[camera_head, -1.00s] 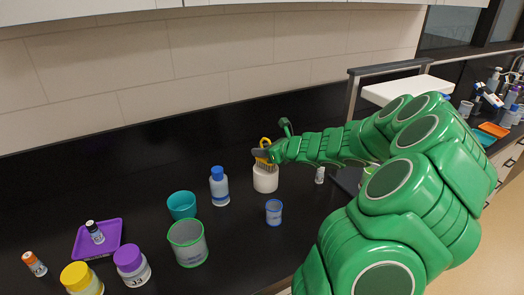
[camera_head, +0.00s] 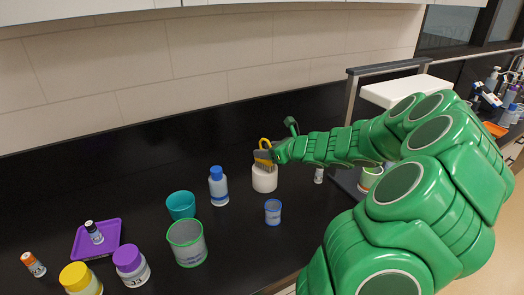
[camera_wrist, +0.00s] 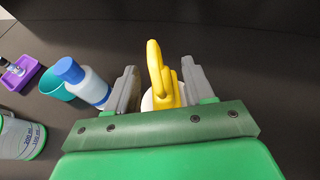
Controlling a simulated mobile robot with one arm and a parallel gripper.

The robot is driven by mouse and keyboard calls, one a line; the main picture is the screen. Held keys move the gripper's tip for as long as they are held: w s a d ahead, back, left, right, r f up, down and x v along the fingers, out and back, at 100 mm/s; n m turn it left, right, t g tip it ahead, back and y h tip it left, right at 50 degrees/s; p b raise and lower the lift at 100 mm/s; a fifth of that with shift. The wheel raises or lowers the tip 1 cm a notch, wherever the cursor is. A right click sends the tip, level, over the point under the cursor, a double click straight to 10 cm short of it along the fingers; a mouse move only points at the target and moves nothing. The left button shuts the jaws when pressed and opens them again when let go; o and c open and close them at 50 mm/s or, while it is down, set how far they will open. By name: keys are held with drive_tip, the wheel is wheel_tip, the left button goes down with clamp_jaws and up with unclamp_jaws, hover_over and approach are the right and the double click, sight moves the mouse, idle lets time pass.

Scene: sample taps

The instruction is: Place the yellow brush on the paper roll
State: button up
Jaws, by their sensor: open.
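The yellow brush (camera_head: 264,145), with grey bristles, stands upright on the white paper roll (camera_head: 265,182). In the wrist view its yellow handle (camera_wrist: 158,72) sits between the two grey fingers, with gaps on both sides. A little of the white roll (camera_wrist: 148,100) shows behind it. My gripper (camera_head: 270,154) is open around the brush; its fingers also show in the wrist view (camera_wrist: 161,88). Whether the bristles rest fully on the roll's top is hard to tell.
A blue-capped bottle (camera_head: 218,187) and a teal cup (camera_head: 181,206) stand left of the roll. A green-rimmed beaker (camera_head: 187,243) and a small blue-rimmed cup (camera_head: 273,213) stand in front. A purple tray (camera_head: 85,246) lies far left. Dark counter behind is clear.

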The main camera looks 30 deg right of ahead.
drive_tip(key=shift+v, duration=4.65)
drive_tip(key=s+a+r+n+g+y, duration=0.15)
drive_tip(key=a+n, duration=0.25)
drive_tip(key=a, duration=0.4)
drive_tip(key=s+a+r+n+g+y, duration=0.1)
drive_tip(key=a+n+g+y, duration=0.15)
drive_tip(key=a+n, duration=0.4)
drive_tip(key=s+a+n+g, duration=0.5)
drive_tip(key=s+a+n, duration=0.3)
drive_tip(key=a, duration=0.6)
drive_tip(key=s+a+f+n+g+h, duration=0.1)
drive_tip(key=s+a+n+g+h, duration=0.15)
drive_tip(key=s, duration=0.35)
drive_tip(key=s+a+f+n+g+h, duration=0.1)
drive_tip(key=s+a+n, duration=0.1)
drive_tip(key=s+n, duration=0.3)
drive_tip(key=s+d+n+g+h, duration=0.1)
drive_tip(key=s+d+n+h, duration=0.1)
drive_tip(key=s, duration=0.4)
drive_tip(key=s+d+n+g+h, duration=0.1)
drive_tip(key=s+d+n+h, duration=0.2)
drive_tip(key=s, duration=0.3)
drive_tip(key=shift+s+d+n, duration=0.3)
drive_tip(key=shift+s+d, duration=0.1)
drive_tip(key=shift+h, duration=0.25)
